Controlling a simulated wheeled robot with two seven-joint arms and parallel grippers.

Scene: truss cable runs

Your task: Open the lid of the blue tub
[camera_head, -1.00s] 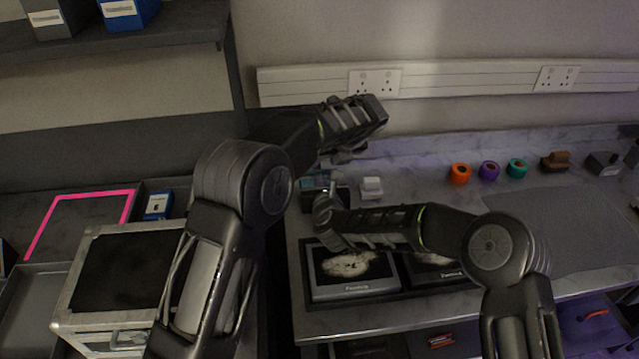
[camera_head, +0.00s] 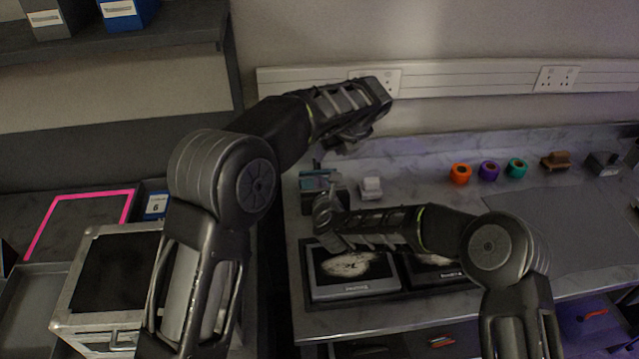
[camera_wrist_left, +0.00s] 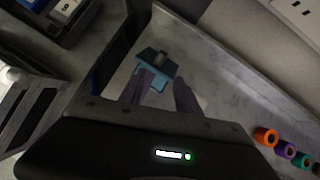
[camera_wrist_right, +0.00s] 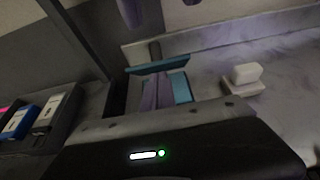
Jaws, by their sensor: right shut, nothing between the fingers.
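The small blue tub (camera_head: 316,182) stands on the bench near the back wall, left of a white block. It also shows in the left wrist view (camera_wrist_left: 155,82) and in the right wrist view (camera_wrist_right: 181,88). A dark plate with a grey knob (camera_wrist_left: 160,58) shows at its far side; I cannot tell how far the lid is raised. My left gripper (camera_head: 347,138) is open and empty, above and apart from the tub. My right gripper (camera_head: 322,203) is shut and empty, low at the tub's near side; its fingers (camera_wrist_right: 158,92) overlap the tub in the wrist view, so contact is unclear.
A white block (camera_head: 371,187) stands just right of the tub. Two framed pictures (camera_head: 352,290) lie in front. Orange (camera_head: 460,174), purple and teal rolls stand farther right. A metal-edged case (camera_head: 110,275) is at left, and a socket rail (camera_head: 450,80) runs along the wall.

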